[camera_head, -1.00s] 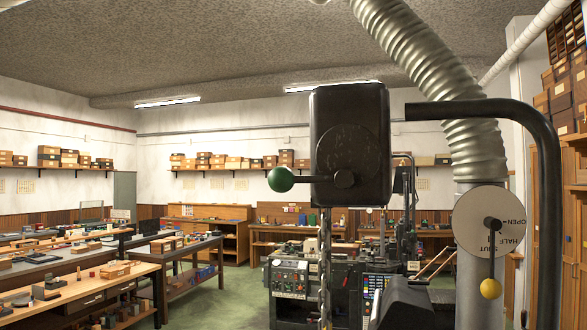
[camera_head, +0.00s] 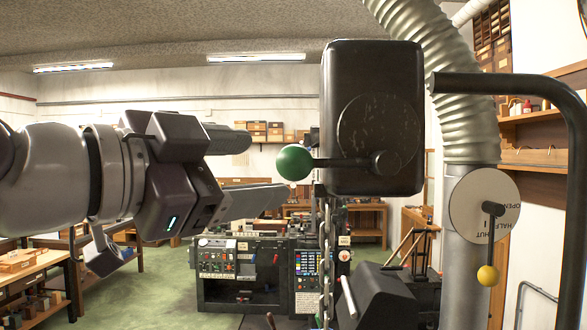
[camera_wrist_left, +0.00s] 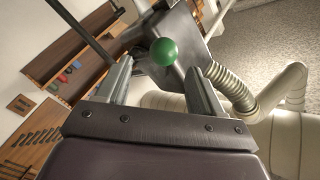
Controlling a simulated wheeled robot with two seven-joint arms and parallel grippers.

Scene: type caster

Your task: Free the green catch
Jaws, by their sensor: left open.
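The green catch is a lever with a round green knob (camera_head: 294,162) on a dark rod that points left from the black box (camera_head: 372,118). My left gripper (camera_head: 262,170) comes in from the left, its jaws open and facing the knob. The knob is just beyond the fingertips and does not appear touched. In the left wrist view, the green knob (camera_wrist_left: 164,51) shows between the two open fingers, slightly ahead of them. My right gripper is in neither view.
A thick black pipe (camera_head: 500,85) bends down at the right. Behind it are a ribbed duct (camera_head: 450,100) and a dial with a yellow-knobbed lever (camera_head: 487,275). A chain (camera_head: 326,250) hangs below the box. A machine (camera_head: 270,270) and benches stand behind.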

